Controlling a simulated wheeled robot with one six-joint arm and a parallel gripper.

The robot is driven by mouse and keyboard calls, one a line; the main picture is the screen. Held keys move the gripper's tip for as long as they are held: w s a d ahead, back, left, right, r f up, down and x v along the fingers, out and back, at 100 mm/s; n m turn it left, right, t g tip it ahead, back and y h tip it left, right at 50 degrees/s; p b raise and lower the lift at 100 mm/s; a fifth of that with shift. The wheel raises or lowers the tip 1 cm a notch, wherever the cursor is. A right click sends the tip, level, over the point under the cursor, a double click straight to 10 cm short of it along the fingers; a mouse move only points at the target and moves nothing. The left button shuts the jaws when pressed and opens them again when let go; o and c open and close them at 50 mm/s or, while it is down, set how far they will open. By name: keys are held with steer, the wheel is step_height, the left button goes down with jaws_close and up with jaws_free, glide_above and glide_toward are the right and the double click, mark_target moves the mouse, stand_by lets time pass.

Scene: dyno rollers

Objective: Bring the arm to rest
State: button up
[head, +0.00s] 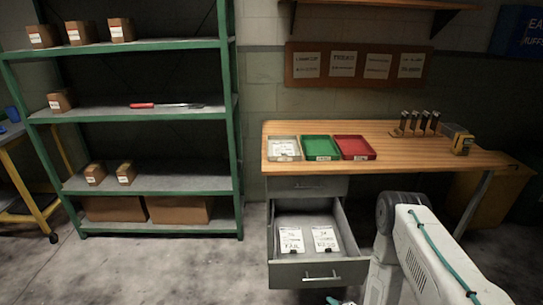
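My arm (425,255), white with a dark joint and a teal cable, rises at the lower right in the head view. It stands in front of the workbench and beside the open drawer. My gripper does not show clearly.
The drawer (319,273) is pulled out and holds two labelled cards. The wooden workbench (375,140) carries grey (284,148), green (321,148) and red (355,147) trays. A green shelf rack (232,130) with boxes stands left. Floor between is clear.

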steer(key=s+d+m+g+h, duration=0.3)
steer(key=s+d+m+g, duration=0.15)
steer(key=g, duration=0.25)
steer(key=s+d+r+m+g+h, duration=0.1)
steer(key=d+r+m+g, duration=0.2)
steer(key=r, duration=1)
steer(key=s+d+r+m+g+h, duration=0.1)
steer(key=r+m+g+h, duration=0.15)
steer(key=r+m, duration=0.65)
steer(key=s+a+r+m, duration=0.1)
steer(key=s+r, duration=0.6)
steer(key=r, duration=0.7)
steer(key=s+a+r+m+t+y, duration=0.1)
steer(key=s+a+r, duration=0.2)
steer(key=s+r, duration=0.5)
steer(key=s+a+r+m+t, duration=0.1)
steer(key=s+r, duration=0.6)
steer(key=r, duration=1.3)
steer(key=shift+s+a, duration=0.4)
steer(key=shift+a, duration=0.1)
